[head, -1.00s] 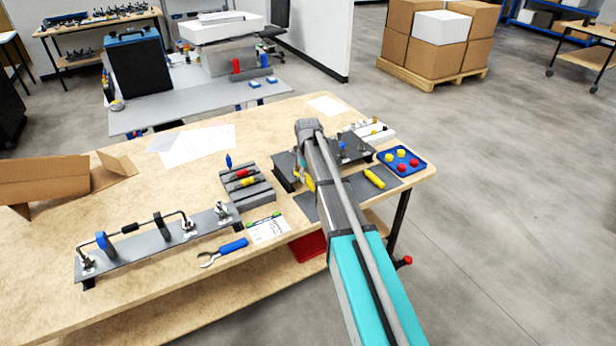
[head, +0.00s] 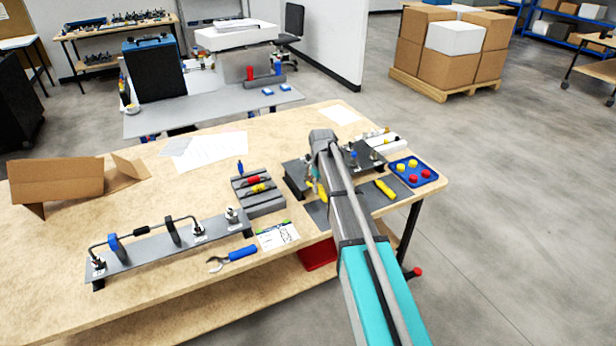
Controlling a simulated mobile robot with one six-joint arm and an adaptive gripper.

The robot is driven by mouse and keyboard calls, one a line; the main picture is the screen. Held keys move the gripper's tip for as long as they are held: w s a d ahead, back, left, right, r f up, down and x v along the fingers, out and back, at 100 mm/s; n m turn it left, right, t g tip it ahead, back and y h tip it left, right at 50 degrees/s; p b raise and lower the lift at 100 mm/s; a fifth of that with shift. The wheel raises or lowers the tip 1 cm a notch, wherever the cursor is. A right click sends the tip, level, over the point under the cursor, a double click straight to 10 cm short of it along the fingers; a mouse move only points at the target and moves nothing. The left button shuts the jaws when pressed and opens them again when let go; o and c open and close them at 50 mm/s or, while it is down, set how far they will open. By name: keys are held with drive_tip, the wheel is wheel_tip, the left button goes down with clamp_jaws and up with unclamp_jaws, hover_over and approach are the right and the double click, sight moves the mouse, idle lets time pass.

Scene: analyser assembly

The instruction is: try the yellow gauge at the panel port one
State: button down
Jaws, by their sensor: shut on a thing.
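My gripper (head: 319,190) is mostly hidden behind my own arm, over the left part of the dark panel (head: 294,183). A yellow piece, seemingly the yellow gauge (head: 322,194), shows at the arm's left edge where the jaws are, and the jaws are shut on it. Its tip and any contact with a port are hidden. The panel carries several small fittings, and which is port one cannot be made out. A grey rack (head: 265,207) to the left holds a red piece (head: 253,180), another yellow piece (head: 259,188) and an upright blue piece (head: 240,167).
A yellow tool (head: 385,188) lies on the grey mat right of my arm. A blue tray (head: 430,181) with red and yellow caps is at the right.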

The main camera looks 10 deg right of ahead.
drive_tip(key=shift+s+d+r, duration=0.1)
drive_tip(key=shift+s+d, duration=0.2)
drive_tip(key=shift+s, duration=0.55)
drive_tip(key=shift+s+d, duration=0.25)
drive_tip(key=shift+s, duration=0.6)
drive_tip(key=shift+r, duration=0.1)
wheel_tip(320, 180, up, 10)
drive_tip(key=p, duration=1)
drive_tip(key=shift+d, duration=0.1)
